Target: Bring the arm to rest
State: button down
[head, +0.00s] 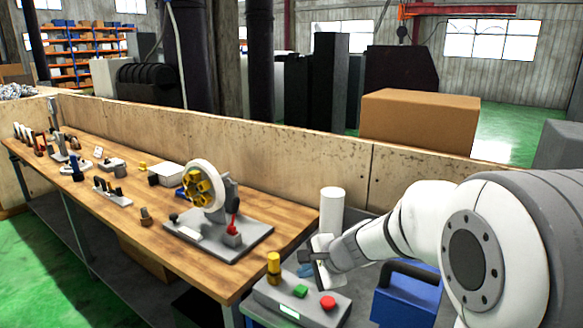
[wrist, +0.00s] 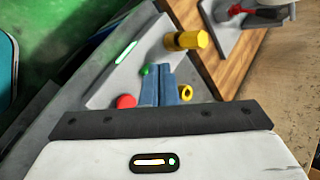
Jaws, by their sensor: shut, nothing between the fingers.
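My arm reaches in from the right in the head view. My gripper (head: 305,270) hangs over the back edge of a grey control box (head: 278,307). In the wrist view my gripper (wrist: 160,70) shows as two blue-grey fingers pressed together, with nothing between them. The fingertips appear close to the green button (wrist: 145,70); whether they touch it I cannot tell. The red button (wrist: 126,101) is beside them, and a yellow post (wrist: 187,40) rises from the box's other end.
A wooden bench (head: 230,283) with a grinder (head: 205,190) stands to the left. A white cylinder (head: 332,210) rises just behind my gripper. A blue toolbox (head: 407,298) is under my arm. A low wooden wall (head: 270,150) runs behind. Open green floor lies at the lower left.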

jog(key=s+d+r+n+g+h, duration=0.1)
jog(key=s+d+n+h, duration=0.1)
jog(key=s, duration=0.6)
jog(key=s+d+r+n+g+h, duration=0.1)
jog(key=s+d+n+h, duration=0.1)
jog(key=s+d+n, duration=0.3)
jog(key=s+d+r+n+h, duration=0.1)
jog(key=s+d+n, duration=0.3)
jog(key=s, duration=0.6)
jog(key=shift+s+d+n+g+h, duration=0.25)
jog(key=shift+n+g+h, duration=0.2)
jog(key=shift+n, duration=0.65)
jog(key=shift+r, duration=0.1)
